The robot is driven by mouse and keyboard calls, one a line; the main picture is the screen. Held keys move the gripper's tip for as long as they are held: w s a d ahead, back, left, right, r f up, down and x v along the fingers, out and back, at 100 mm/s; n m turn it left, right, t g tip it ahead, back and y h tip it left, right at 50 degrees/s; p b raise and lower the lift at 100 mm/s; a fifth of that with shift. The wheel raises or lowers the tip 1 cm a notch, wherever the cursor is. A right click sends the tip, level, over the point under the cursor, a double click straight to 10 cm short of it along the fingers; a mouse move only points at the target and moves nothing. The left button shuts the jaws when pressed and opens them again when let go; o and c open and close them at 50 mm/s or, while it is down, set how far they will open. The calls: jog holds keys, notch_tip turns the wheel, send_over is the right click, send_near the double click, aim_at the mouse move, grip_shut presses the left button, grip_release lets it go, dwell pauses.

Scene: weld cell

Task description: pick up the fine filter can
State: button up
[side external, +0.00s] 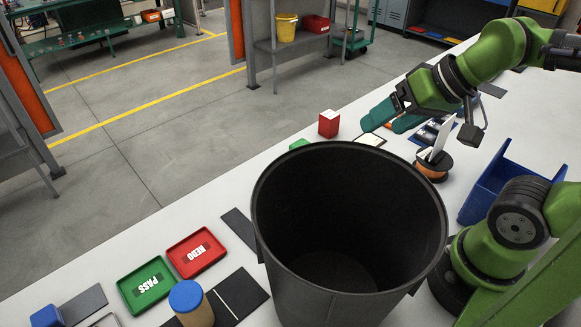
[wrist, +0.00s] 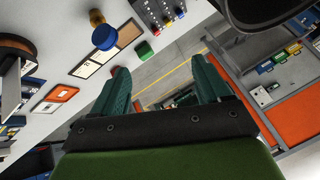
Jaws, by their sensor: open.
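My gripper (side external: 383,126) is open, with teal fingers apart, above the white table behind the black bin. In the wrist view my gripper (wrist: 160,70) has nothing between its fingers. No label marks a fine filter can, so I cannot tell which thing it is. A tan can with a blue lid (side external: 190,302) stands upright at the front left, far from my gripper. A red box-like container (side external: 329,124) stands left of my fingers. The wrist view shows a blue round-topped thing (wrist: 105,37) beyond the left finger; I cannot tell if it is the lidded can.
A large open black bin (side external: 345,235) fills the middle of the table. A green PASS tray (side external: 146,286) and a red REDO tray (side external: 196,253) lie at front left. An orange spool (side external: 433,172) and a blue bin (side external: 490,190) are at right.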

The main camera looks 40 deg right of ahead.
jog(key=shift+o, duration=0.6)
